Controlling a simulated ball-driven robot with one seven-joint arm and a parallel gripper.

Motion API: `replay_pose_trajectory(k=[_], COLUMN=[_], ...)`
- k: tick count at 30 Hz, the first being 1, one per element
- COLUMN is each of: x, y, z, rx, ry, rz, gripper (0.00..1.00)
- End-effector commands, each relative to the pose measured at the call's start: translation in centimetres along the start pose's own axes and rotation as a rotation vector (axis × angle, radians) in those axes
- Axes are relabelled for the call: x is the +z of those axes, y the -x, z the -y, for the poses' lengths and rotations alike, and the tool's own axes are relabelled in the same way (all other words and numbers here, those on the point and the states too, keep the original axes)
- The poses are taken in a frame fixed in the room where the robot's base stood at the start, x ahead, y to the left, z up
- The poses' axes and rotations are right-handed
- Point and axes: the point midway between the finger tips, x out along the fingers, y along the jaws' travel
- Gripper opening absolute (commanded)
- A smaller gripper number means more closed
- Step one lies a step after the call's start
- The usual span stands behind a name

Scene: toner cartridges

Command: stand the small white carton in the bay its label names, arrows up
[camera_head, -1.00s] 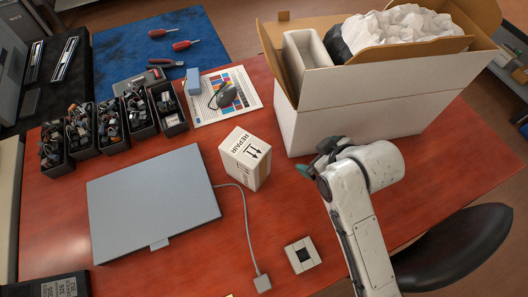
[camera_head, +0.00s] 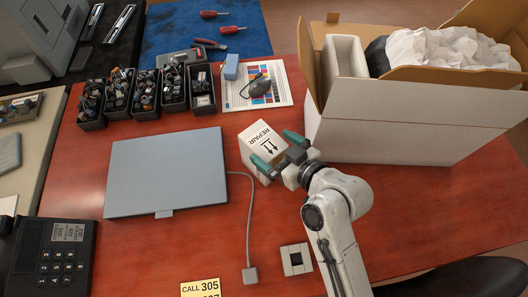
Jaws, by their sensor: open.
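The small white carton (camera_head: 250,141) sits on the red table, right of the grey flat panel. Its upward face carries the word REPAIR and a pair of arrows, so the arrows lie flat rather than pointing up. My gripper (camera_head: 278,153) is at the carton's right end, its two teal fingers apart. One finger is by the carton's far right edge and the other overlaps its near side in the picture. I cannot tell whether they touch it. The gripper hides part of the carton's right side. No bay marked REPAIR can be made out.
A large open box (camera_head: 400,135) with white packing stands at the right. Several black bins (camera_head: 91,124) of parts line the back left, beside a printed sheet (camera_head: 240,100). The grey panel (camera_head: 165,172), its cable, a phone (camera_head: 50,262) and a small square plate (camera_head: 296,259) occupy the front.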

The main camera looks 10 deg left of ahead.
Motion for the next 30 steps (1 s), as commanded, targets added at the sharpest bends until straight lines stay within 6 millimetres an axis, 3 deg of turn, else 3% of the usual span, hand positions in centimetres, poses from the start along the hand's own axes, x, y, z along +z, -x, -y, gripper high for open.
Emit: replay_pose_trajectory(k=[10,20,30], x=[-0.2,-0.1,-0.1], y=[-4.3,-4.9,-4.8], z=[-0.1,-0.1,-0.1], rx=[-0.001,0.001,0.001], ry=[-0.001,0.0,0.0], rz=[0.001,0.001,0.002], gripper=[1.0,1.0,0.67])
